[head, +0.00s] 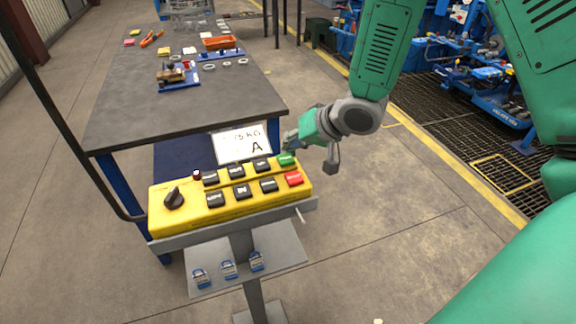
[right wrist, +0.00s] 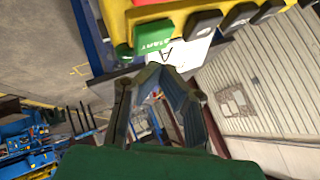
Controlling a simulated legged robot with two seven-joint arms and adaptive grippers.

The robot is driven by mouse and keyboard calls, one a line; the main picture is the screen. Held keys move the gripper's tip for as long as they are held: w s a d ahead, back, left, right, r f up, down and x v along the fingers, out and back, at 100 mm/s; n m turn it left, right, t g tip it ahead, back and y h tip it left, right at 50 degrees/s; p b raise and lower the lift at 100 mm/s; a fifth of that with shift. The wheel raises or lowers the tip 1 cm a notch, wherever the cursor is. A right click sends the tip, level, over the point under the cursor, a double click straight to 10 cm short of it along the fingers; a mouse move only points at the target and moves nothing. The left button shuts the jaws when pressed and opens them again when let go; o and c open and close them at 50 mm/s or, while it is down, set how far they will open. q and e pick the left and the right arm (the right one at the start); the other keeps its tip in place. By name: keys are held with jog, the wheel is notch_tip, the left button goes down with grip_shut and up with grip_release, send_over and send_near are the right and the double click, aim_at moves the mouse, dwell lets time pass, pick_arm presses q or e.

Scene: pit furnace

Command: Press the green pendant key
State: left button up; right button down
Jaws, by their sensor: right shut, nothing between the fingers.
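The green key (head: 287,160) sits at the far right corner of the yellow pendant box (head: 232,214). In the right wrist view the green key (right wrist: 152,37) carries a white "START" label. My right gripper (head: 291,141) is shut and empty, with its fingertips just behind and above the green key. In the right wrist view the fingertips (right wrist: 163,73) show close to the key's edge; I cannot tell whether they touch it. My left gripper is out of view.
A red key (head: 293,179) lies just in front of the green one, with several black keys and a black knob (head: 174,198) to the left. A white card marked "A" (head: 240,144) stands behind the box. A dark table (head: 190,115) extends beyond.

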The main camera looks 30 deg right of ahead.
jog(key=shift+f, duration=0.3)
jog(key=shift+a+r, duration=0.15)
jog(key=shift+a, duration=0.3)
jog(key=shift+a+r, duration=0.1)
jog(key=shift+a, duration=0.4)
jog(key=shift+d+f, duration=0.2)
jog(key=shift+d, duration=0.6)
jog(key=shift+a+r, duration=0.15)
jog(key=shift+a, duration=0.5)
jog(key=shift+d+f, duration=0.55)
jog(key=shift+d, duration=0.35)
jog(key=shift+s+a, duration=0.1)
jog(key=shift+a, duration=0.2)
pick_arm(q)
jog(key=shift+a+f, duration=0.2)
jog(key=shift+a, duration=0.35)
pick_arm(e)
jog(key=shift+a, duration=0.2)
